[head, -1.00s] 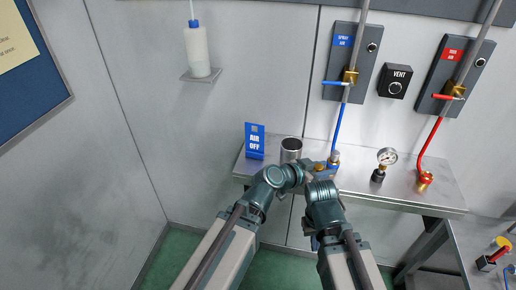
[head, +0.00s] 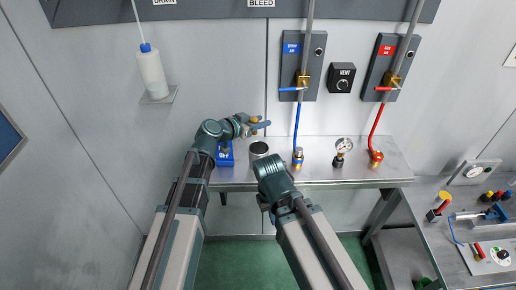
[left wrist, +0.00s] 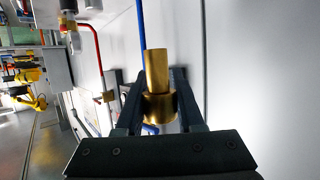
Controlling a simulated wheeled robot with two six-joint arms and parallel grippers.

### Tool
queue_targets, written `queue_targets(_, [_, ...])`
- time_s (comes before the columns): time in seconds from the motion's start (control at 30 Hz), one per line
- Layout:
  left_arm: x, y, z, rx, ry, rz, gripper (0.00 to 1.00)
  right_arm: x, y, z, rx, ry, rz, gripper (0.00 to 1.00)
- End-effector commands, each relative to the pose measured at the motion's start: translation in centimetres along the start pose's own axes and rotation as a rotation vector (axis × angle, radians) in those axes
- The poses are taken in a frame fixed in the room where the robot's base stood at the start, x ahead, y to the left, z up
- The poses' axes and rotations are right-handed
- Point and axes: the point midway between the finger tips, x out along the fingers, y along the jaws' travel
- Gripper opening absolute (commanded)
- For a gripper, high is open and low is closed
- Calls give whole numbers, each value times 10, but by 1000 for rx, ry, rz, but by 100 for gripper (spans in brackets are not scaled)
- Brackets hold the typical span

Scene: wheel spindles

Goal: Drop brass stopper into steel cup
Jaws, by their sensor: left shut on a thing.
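The brass stopper (left wrist: 157,72) is a narrow gold cylinder on a wider collar. My left gripper (left wrist: 158,103) is shut on its collar in the left wrist view. In the head view the left gripper (head: 261,126) holds the stopper (head: 254,119) up above the bench, above and just behind the steel cup (head: 259,149), apart from it. The cup is an open grey cylinder standing on the bench, its lower part partly hidden by my right arm. My right arm reaches up in front of the cup; its fingers are not visible.
A brass fitting with a blue hose (head: 298,157), a gauge (head: 343,147) and a red-hose fitting (head: 376,158) stand to the right. A bottle (head: 152,72) sits on a wall shelf.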

Motion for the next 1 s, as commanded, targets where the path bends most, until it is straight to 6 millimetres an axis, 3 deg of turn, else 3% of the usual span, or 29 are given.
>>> queue_targets(0.1, [1, -8, -9, 0, 1, 1, 0, -8, 1, 0, 0, 0, 0, 0])
queue_targets(0.37, [2, -8, -3, 1, 1, 2, 0, -2, 0, 0, 0, 0, 0, 0])
queue_targets(1.0, [22, -7, 50, 1, 1, 2, 0, 54, -5, -3, -6, 0, 1, 0])
